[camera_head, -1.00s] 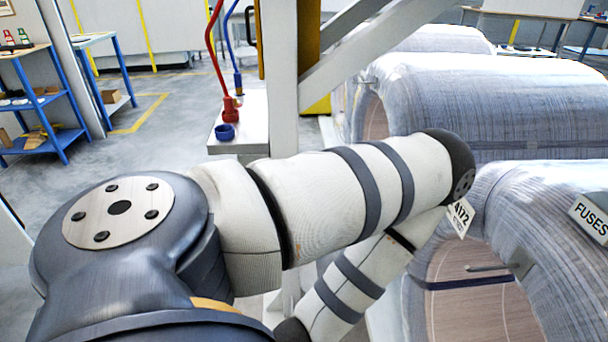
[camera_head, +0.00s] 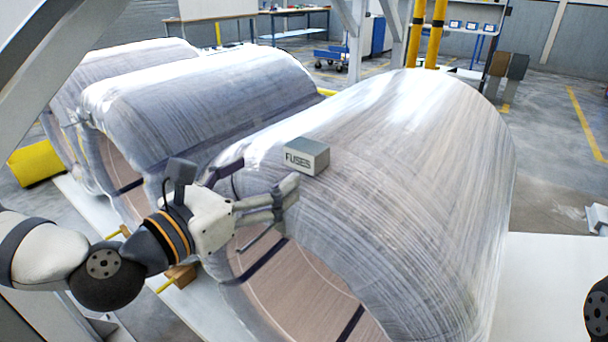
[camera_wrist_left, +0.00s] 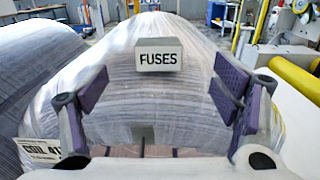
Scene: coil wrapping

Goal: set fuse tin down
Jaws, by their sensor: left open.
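The fuse tin (camera_head: 307,156), a small grey box labelled FUSES, rests on the upper curve of the nearest wrapped coil (camera_head: 400,150). The tin also shows in the left wrist view (camera_wrist_left: 158,56), ahead of the fingers, with its label facing the camera. My left gripper (camera_head: 255,186) is just in front of and below the tin in the head view. Its purple-padded fingers are spread wide and empty in the left wrist view (camera_wrist_left: 163,95), apart from the tin. My right gripper does not show.
More wrapped coils (camera_head: 200,90) lie to the left of and behind the nearest one. A coil label (camera_wrist_left: 40,152) shows at lower left in the wrist view. Yellow posts (camera_head: 427,35) stand behind the coil. Open floor (camera_head: 555,130) lies at the right.

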